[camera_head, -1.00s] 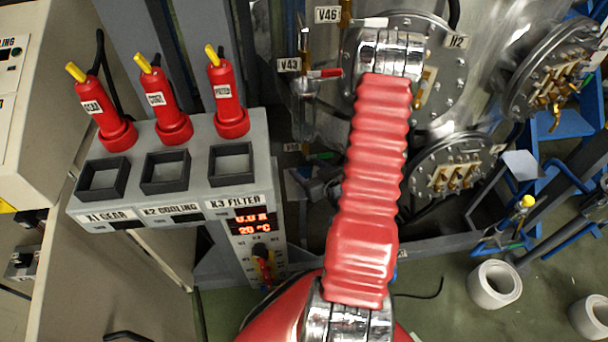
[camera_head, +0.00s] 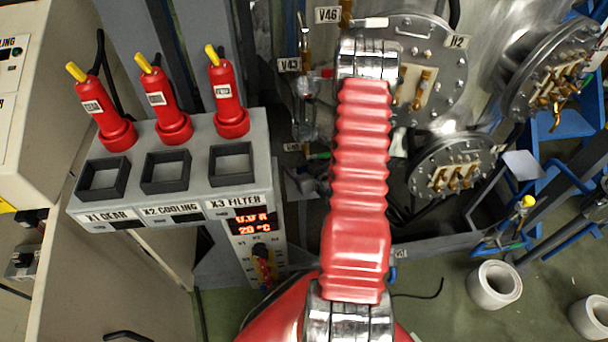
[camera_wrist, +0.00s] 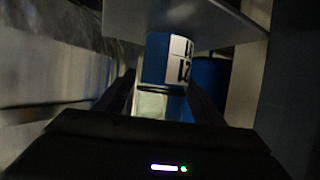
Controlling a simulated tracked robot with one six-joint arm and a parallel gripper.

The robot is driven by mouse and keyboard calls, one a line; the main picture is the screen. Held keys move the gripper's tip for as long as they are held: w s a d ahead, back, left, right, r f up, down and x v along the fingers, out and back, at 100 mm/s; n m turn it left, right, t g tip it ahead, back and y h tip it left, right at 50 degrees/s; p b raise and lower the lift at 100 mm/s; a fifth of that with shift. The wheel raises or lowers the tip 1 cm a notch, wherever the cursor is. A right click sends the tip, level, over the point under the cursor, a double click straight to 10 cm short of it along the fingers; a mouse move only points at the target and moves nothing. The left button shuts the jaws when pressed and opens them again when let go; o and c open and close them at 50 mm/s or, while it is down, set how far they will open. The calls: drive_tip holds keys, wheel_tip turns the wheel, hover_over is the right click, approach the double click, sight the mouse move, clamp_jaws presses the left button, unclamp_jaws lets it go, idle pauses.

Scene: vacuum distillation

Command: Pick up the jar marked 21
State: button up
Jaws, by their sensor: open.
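In the wrist view the jar (camera_wrist: 153,103) stands ahead of my gripper (camera_wrist: 165,92). It has a clear lower body, a blue upper part and a white label with dark figures that look like a turned 21. My gripper is open, with one dark finger on each side of the jar's lower part. I cannot tell whether either finger touches it. A grey plate (camera_wrist: 200,25) cuts off the jar's far end. In the head view neither the jar nor my gripper shows.
A second blue object (camera_wrist: 210,75) stands just right of the jar. A pale upright panel (camera_wrist: 248,80) is further right. In the head view, the flanged vessel (camera_head: 445,90) is close to my arm, and the control stand (camera_head: 255,180) is at left.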

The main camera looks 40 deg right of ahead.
drive_tip(key=shift+c, duration=0.2)
drive_tip(key=c, duration=1.3)
drive_tip(key=shift+r, duration=0.25)
drive_tip(key=shift+c, duration=0.2)
drive_tip(key=shift+r, duration=0.5)
drive_tip(key=s+a, duration=0.2)
drive_tip(key=s, duration=0.6)
drive_tip(key=s+a, duration=0.1)
drive_tip(key=s, duration=0.8)
drive_tip(key=shift+s+a, duration=0.25)
drive_tip(key=shift+a, duration=0.1)
